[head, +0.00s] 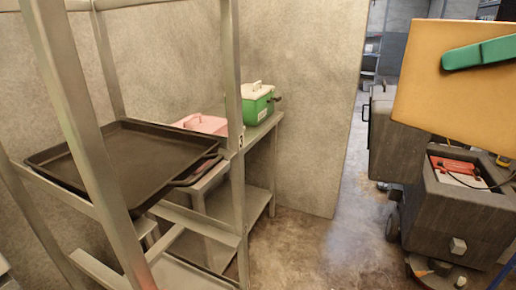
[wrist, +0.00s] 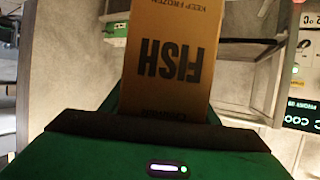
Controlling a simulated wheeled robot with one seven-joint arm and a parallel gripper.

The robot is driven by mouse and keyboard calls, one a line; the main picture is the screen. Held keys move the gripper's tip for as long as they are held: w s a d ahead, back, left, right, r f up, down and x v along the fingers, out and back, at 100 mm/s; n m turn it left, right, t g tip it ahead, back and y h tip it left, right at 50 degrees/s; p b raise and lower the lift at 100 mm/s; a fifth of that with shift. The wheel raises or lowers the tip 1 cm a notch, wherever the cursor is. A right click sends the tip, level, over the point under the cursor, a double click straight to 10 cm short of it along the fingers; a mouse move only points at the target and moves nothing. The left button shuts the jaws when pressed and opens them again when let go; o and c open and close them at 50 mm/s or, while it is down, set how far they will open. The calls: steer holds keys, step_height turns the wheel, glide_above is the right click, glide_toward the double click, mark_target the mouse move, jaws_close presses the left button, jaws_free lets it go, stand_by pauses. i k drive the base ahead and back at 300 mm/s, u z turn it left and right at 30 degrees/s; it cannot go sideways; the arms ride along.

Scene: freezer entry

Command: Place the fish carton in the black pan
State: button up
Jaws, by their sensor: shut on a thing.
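The fish carton (head: 440,98) is a brown-orange box, large at the upper right of the head view. My gripper (head: 482,53) is shut on it, with one green finger lying across its face. In the wrist view the carton (wrist: 172,55) shows the word FISH upside down and juts out beyond the green gripper body. The black pan (head: 125,155) is a wide, shallow, empty tray on the metal rack at the left of the head view. The carton is well apart from it, to the right. I cannot clearly identify the pan in the wrist view.
Upright posts of the metal rack (head: 88,150) stand in front of and beside the pan. Behind it, a table holds a pink box (head: 203,124) and a green container (head: 258,105). A grey wheeled machine (head: 455,220) stands right. Floor (head: 310,250) between is clear.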

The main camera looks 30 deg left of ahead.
mark_target(125, 160)
steer(key=u, duration=0.95)
steer(key=k, duration=0.9)
steer(key=u, duration=0.1)
steer(key=i, duration=0.9)
steer(key=z, duration=0.05)
